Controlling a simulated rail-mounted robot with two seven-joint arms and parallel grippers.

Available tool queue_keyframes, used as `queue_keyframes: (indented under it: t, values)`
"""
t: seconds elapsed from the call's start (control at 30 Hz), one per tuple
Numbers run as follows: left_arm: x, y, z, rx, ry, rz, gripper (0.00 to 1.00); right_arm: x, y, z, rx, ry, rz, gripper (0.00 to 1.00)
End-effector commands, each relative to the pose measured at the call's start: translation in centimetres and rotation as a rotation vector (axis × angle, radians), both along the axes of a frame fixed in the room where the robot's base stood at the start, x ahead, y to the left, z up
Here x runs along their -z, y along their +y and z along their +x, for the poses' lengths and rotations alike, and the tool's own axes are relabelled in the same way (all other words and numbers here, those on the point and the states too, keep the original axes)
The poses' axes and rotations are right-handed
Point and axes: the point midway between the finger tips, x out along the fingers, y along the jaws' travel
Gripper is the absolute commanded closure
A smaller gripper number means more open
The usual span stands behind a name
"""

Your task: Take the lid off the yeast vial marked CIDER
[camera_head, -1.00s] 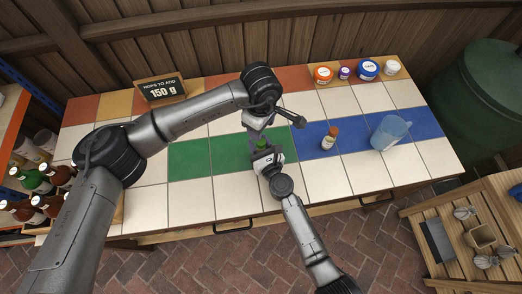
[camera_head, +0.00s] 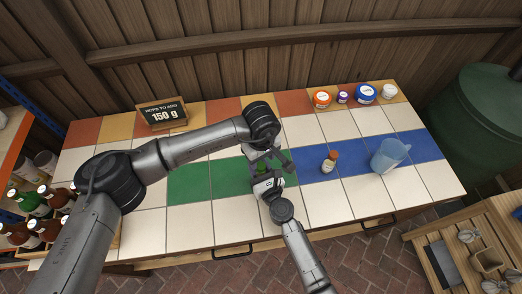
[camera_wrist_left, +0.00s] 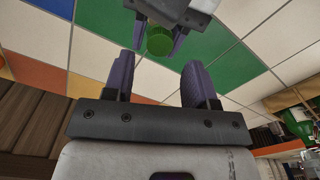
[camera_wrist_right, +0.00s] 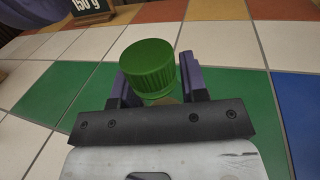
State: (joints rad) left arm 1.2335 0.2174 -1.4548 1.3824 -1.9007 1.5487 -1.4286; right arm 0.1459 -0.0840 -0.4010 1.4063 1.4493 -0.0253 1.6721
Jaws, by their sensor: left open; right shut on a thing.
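A vial with a ribbed green lid (camera_wrist_right: 148,68) is held upright between the fingers of my right gripper (camera_wrist_right: 158,88), over the green tiles. Its label is hidden, so I cannot read its marking. The green lid also shows in the left wrist view (camera_wrist_left: 159,41). My left gripper (camera_wrist_left: 160,75) is open and empty, close to the green lid and apart from it. In the head view my left gripper (camera_head: 268,162) partly covers the held vial. A second small vial (camera_head: 329,162) with an orange-brown lid stands on the blue tiles to the right; its label is too small to read.
A clear blue jug (camera_head: 389,155) stands right of the second vial. Several lidded jars (camera_head: 366,94) stand at the back right. Bottles (camera_head: 48,205) crowd the left end. The front white tiles are mostly clear.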

Motion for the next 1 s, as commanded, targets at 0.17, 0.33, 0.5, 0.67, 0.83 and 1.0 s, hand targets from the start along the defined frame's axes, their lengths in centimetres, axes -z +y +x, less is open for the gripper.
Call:
queue_keyframes:
  t: [0.17,0.33,0.5,0.67,0.83,1.0]
  values:
    - [2.3,0.0,0.0,-0.001,0.001,0.0,0.48,0.0,0.0,0.0,0.0,0.0,0.0,1.0]
    - [3.7,0.0,0.0,-0.001,0.0,0.0,0.48,0.0,0.0,0.0,0.0,0.0,0.0,1.0]
    - [4.2,0.0,0.0,-0.001,-0.001,0.001,0.48,0.0,0.0,0.0,0.0,0.0,0.0,1.0]
    - [4.3,0.0,0.0,-0.001,-0.001,0.0,0.48,0.0,0.0,0.0,0.0,0.0,0.0,1.0]
    - [4.3,0.0,0.0,-0.001,-0.001,0.0,0.54,0.0,0.0,0.0,0.0,0.0,0.0,1.0]
    - [4.3,0.0,0.0,-0.001,-0.001,0.0,0.7,0.0,0.0,0.0,0.0,0.0,0.0,1.0]
